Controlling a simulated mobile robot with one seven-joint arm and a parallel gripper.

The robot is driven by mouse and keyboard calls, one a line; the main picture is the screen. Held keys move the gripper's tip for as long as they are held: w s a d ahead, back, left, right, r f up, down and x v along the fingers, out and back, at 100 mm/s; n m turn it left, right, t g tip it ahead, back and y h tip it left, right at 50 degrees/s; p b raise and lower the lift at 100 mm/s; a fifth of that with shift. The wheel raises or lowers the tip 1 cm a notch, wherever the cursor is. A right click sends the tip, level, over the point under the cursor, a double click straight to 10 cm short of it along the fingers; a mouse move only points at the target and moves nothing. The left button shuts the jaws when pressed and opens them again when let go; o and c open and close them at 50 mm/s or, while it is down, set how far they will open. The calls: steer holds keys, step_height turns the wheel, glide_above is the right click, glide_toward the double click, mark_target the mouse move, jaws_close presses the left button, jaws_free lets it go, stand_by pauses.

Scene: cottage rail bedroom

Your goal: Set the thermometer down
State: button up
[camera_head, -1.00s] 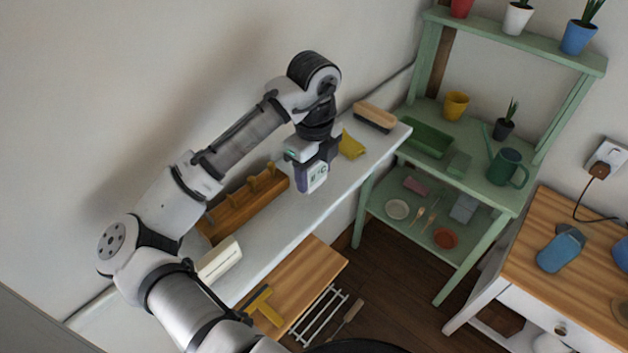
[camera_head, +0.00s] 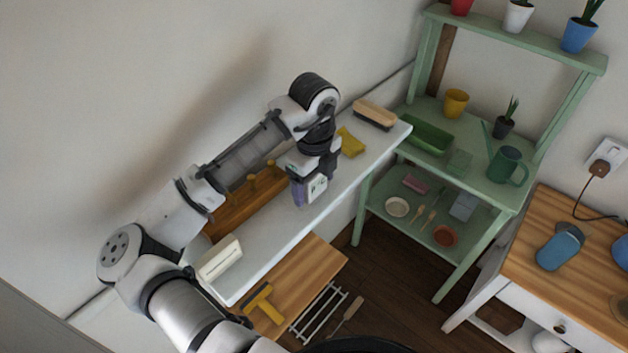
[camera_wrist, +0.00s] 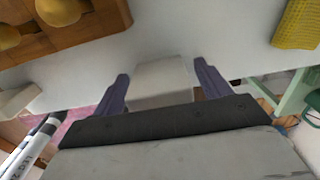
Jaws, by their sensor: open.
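The thermometer (camera_head: 317,188) is a small white block with a dark-marked display face. It stands upright on the white wall shelf (camera_head: 262,262), near its front edge. My gripper (camera_head: 309,192) points down over it with one purple finger on each side. In the wrist view the thermometer's pale top (camera_wrist: 162,78) lies between the two fingers (camera_wrist: 164,88), with gaps on both sides. The gripper is open. The thermometer's base is partly hidden, but it appears to rest on the shelf.
A wooden peg rack (camera_head: 243,205) is close behind and left on the shelf. A white block (camera_head: 220,258) lies at the near end. A yellow cloth (camera_head: 350,142) and a brush (camera_head: 375,114) lie to the right. A green shelf unit (camera_head: 480,190) stands beyond the shelf's right end.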

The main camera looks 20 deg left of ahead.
step_height(320, 180, up, 12)
steer(key=shift+r+b, duration=0.25)
steer(key=shift+b, duration=0.4)
